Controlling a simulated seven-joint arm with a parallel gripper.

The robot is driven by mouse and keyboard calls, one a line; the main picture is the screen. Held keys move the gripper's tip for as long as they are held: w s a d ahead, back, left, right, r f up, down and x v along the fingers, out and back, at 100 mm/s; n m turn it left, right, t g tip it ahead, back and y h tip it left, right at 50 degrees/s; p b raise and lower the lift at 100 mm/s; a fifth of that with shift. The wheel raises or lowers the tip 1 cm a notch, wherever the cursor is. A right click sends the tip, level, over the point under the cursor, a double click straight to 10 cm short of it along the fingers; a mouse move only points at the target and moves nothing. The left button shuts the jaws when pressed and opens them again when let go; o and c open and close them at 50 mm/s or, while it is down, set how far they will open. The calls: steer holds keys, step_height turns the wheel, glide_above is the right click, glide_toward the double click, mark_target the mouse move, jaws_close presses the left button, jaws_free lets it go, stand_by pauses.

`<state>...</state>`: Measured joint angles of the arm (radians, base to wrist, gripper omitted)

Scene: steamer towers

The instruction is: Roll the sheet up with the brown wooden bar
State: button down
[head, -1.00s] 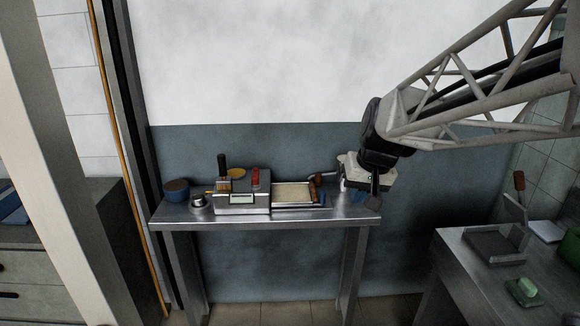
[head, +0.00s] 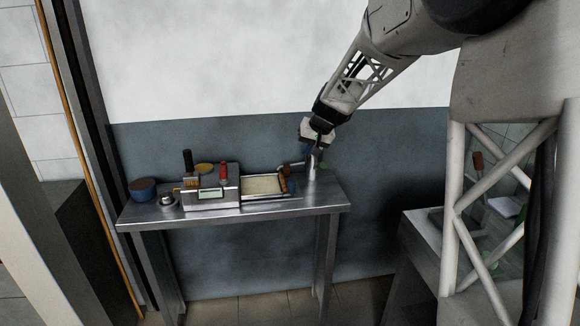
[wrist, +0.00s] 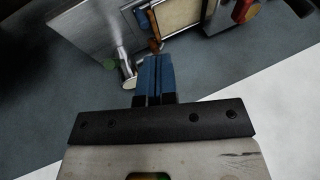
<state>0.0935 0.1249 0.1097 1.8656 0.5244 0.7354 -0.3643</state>
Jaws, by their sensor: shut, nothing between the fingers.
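A pale cream sheet (head: 262,184) lies flat in a shallow metal-edged tray (head: 245,201) on the steel table. In the wrist view, the sheet (wrist: 185,16) is at the top. A brown bar-like piece (wrist: 147,23) runs along the tray's near end there, beside a brown rounded end (wrist: 156,46). A brown piece (head: 288,168) also shows at the tray's right end in the head view; I cannot tell if it is the wooden bar. My gripper (wrist: 154,60), with blue fingers, is shut and empty, above the table's right end and apart from the tray.
A silver cylinder (head: 312,168) stands at the table's right end, close to my gripper. Left of the tray is a metal device (head: 211,198) with a black and a red handle. A blue pot (head: 143,190) stands at the far left. A second bench (head: 415,235) is at the right.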

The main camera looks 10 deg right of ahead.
steer(key=w+d+f, duration=0.1)
steer(key=w+f, duration=0.3)
steer(key=w, duration=0.3)
steer(key=w+d+f+t, duration=0.1)
steer(key=w+f, duration=0.3)
steer(key=w, duration=0.4)
steer(key=w+d+f+m, duration=0.1)
steer(key=w+d+f, duration=0.2)
steer(key=w+f, duration=0.2)
steer(key=shift+w+y, duration=0.4)
steer(key=shift+w, duration=0.8)
steer(key=shift+a+f, duration=0.15)
steer(key=shift+f, duration=0.05)
steer(key=shift+w+x, duration=0.2)
steer(key=shift+x, duration=4.6)
steer(key=shift+r, duration=0.1)
steer(key=a, duration=1.3)
steer(key=shift+a, duration=0.4)
